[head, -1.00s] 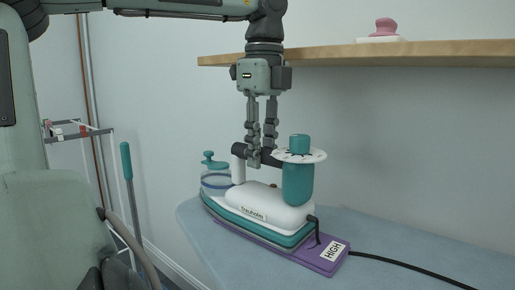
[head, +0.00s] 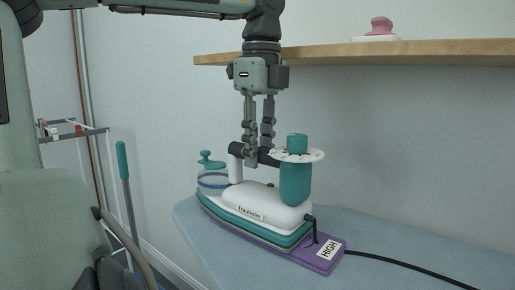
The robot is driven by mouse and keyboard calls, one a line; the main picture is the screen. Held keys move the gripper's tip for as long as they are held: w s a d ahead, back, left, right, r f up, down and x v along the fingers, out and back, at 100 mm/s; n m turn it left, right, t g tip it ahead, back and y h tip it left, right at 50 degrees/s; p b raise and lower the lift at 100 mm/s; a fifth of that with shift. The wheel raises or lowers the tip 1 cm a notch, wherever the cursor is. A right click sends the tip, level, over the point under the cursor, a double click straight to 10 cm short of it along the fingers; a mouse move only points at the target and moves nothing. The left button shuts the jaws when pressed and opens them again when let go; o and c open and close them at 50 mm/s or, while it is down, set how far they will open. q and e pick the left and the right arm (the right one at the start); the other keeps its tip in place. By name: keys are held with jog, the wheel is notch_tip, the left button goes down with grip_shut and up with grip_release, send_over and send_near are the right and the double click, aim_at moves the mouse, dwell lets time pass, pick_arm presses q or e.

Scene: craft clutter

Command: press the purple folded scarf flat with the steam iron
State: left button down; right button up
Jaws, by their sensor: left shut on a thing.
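The steam iron (head: 258,206) is white and teal, with a dark handle bar, a white dial on a teal post and a black cord. My left gripper (head: 257,157) comes down from above and is shut on the iron's handle. My right gripper is not in view.
A wooden shelf (head: 420,53) with a pink-knobbed item (head: 380,27) runs above right. The blue board (head: 400,231) is clear at right, apart from the black cord (head: 400,263).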

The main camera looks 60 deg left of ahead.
aim_at(278, 148)
pick_arm(q)
jog(key=shift+w+d+r, duration=0.1)
jog(key=shift+w+d, duration=0.2)
jog(key=shift+d, duration=0.5)
jog(key=shift+w+d+r, duration=0.1)
jog(key=shift+w+d, duration=0.2)
jog(key=shift+d, duration=0.5)
jog(key=shift+w+d, duration=0.1)
jog(key=shift+d, duration=0.05)
jog(key=shift+w+d+f, duration=0.1)
jog(key=shift+w+d, duration=0.2)
jog(key=shift+d, duration=0.6)
jog(key=shift+w+d, duration=0.25)
jog(key=shift+d, duration=0.8)
jog(key=shift+d, duration=0.15)
